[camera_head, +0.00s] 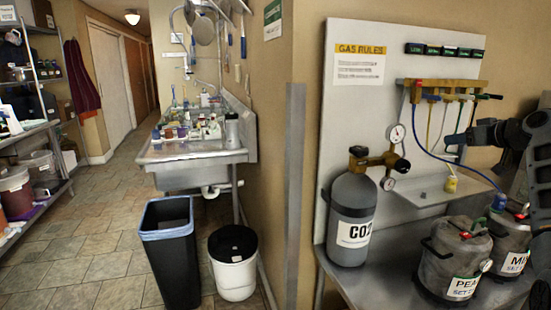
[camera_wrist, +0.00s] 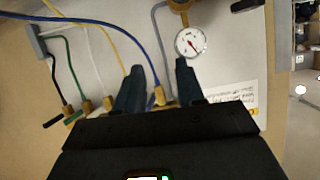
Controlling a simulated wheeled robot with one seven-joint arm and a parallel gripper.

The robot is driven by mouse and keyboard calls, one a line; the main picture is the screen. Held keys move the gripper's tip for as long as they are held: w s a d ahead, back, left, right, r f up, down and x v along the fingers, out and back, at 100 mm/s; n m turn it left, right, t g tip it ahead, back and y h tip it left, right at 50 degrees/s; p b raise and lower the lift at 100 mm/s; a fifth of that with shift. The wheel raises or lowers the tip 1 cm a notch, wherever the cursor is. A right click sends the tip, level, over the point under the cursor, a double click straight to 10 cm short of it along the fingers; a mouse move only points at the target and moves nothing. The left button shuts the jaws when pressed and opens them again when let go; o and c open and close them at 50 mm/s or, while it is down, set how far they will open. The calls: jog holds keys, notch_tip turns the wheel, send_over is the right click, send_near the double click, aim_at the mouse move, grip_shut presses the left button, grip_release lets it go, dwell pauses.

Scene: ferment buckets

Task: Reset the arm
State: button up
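My arm (camera_head: 537,140) reaches in from the right edge of the head view. My gripper (camera_head: 452,139) is in front of the gas panel (camera_head: 345,115), near the hanging hoses. In the wrist view its two dark fingers (camera_wrist: 160,72) stand apart with a clear gap. No object shows held between them; the panel, a blue hose (camera_wrist: 120,26) and a brass fitting (camera_wrist: 160,96) lie behind the gap.
A grey CO2 cylinder (camera_head: 350,222) with a regulator and gauges (camera_head: 397,134) stands left of my arm. Two labelled kegs (camera_head: 455,258) (camera_head: 512,240) stand on the metal bench below. A manifold (camera_head: 440,91) with several hoses is on the panel. The floor (camera_head: 90,250) at left is partly clear.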

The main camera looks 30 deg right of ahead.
jog(key=w+a+f, duration=0.4)
jog(key=a+f, duration=0.5)
jog(key=f, duration=0.3)
jog(key=s+a+f+m, duration=0.1)
jog(key=s+a+f, duration=0.3)
jog(key=a+f, duration=0.8)
jog(key=s+a+f, duration=0.3)
jog(key=a+f, duration=0.5)
jog(key=a, duration=0.8)
jog(key=s+a+n, duration=0.1)
jog(key=s+a, duration=1.5)
jog(key=s+a+r+n+y, duration=0.1)
jog(key=s+a+r+n, duration=0.1)
jog(key=s+r, duration=0.4)
jog(key=s+a+r+n+t+y, duration=0.1)
jog(key=s+a+r, duration=0.4)
jog(key=s, duration=0.5)
jog(key=shift+s+a+r+n+t+y, duration=0.3)
jog(key=shift+s+r+n+y, duration=0.15)
jog(key=shift+r+y, duration=0.3)
jog(key=shift+d+f, duration=0.1)
jog(key=shift+f, duration=0.05)
